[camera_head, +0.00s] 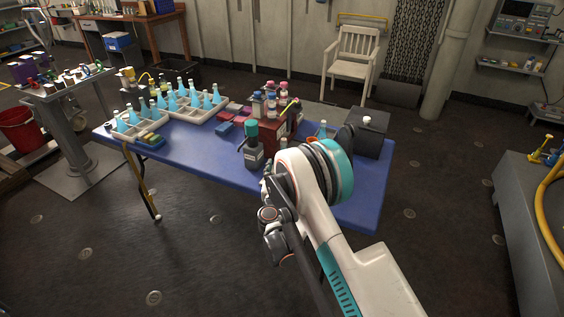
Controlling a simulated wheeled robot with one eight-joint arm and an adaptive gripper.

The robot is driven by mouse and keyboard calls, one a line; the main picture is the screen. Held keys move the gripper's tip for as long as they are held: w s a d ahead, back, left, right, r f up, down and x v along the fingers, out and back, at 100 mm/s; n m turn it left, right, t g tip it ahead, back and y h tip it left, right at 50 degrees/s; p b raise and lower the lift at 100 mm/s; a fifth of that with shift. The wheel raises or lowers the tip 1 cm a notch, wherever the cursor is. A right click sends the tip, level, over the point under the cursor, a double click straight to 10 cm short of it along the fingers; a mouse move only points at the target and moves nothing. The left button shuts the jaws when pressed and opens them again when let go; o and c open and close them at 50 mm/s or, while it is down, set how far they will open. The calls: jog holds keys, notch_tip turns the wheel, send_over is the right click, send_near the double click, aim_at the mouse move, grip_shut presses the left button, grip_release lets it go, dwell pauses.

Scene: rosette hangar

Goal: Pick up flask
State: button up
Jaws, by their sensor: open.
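Several flasks with light blue liquid (172,101) stand upright in pale divided trays (183,132) on the left part of the blue table (215,160). Another blue flask (322,131) stands at the table's right part, just behind my arm and partly hidden by it. My gripper (268,186) is at the end of my white and teal arm, by the table's front edge. Its dark fingers are small and partly hidden; it is open, and I see nothing held in it. It is apart from the flasks in the trays.
A dark bottle with a green cap (253,146) stands close to my gripper. A red crate with small bottles (276,128) and a black box (368,134) are on the table. A grey bench (530,200) stands right; floor in front is clear.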

aim_at(284, 148)
jog(key=w, duration=0.3)
jog(key=w+b, duration=0.1)
jog(key=w, duration=0.2)
jog(key=shift+w+d+f, duration=0.15)
jog(key=w+b, duration=0.1)
jog(key=w, duration=0.1)
jog(key=w+b, duration=0.2)
jog(key=w, duration=0.1)
jog(key=shift+d+r, duration=0.15)
jog(key=shift+r, duration=0.05)
jog(key=shift+w+r, duration=0.15)
jog(key=shift+w, duration=0.5)
grip_shut()
